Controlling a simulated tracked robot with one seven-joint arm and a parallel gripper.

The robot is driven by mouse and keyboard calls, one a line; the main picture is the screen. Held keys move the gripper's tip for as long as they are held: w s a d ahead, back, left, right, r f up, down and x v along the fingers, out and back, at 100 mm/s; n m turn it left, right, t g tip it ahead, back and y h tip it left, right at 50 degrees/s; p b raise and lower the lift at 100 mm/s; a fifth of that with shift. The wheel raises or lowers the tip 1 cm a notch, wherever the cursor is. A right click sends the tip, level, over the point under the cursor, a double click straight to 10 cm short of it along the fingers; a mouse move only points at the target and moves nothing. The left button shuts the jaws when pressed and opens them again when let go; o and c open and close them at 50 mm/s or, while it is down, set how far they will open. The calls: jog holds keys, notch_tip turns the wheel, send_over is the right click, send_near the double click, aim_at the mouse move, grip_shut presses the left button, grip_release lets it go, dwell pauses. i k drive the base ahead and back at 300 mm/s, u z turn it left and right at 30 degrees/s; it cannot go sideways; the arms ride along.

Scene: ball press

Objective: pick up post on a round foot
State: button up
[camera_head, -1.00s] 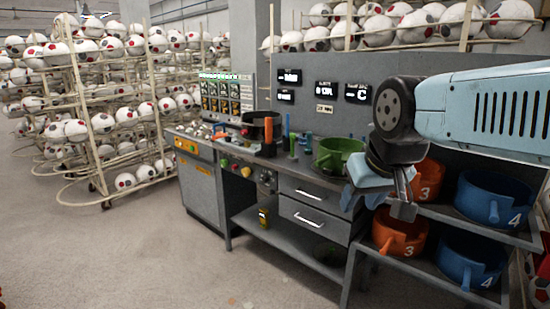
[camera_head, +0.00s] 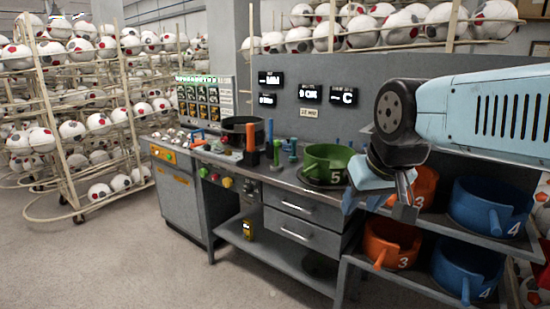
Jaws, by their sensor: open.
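Several upright posts stand on the workbench (camera_head: 215,160). There is an orange post (camera_head: 251,136), a tall blue post (camera_head: 269,132) and a green post with a wider foot (camera_head: 277,151). Another short green post (camera_head: 292,150) stands to the right. I cannot tell which one the task means, and the feet are small or partly hidden. My gripper (camera_head: 382,205) hangs at the right, in front of the shelf. It is open and empty, pointing down, well apart from the posts.
A green pot marked 5 (camera_head: 327,160) and a dark pot (camera_head: 240,131) stand on the bench. Blue pots (camera_head: 490,206) and orange pots (camera_head: 390,240) fill the shelves at right. A ball rack (camera_head: 65,140) stands at left. The floor in front of the bench is clear.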

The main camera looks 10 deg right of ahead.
aim_at(276, 167)
jog(key=z, duration=0.35)
jog(key=i, duration=0.35)
jog(key=u, duration=1.8)
jog(key=k, duration=0.95)
jog(key=z, duration=1.1)
jog(key=i, duration=0.95)
jog(key=z, duration=0.05)
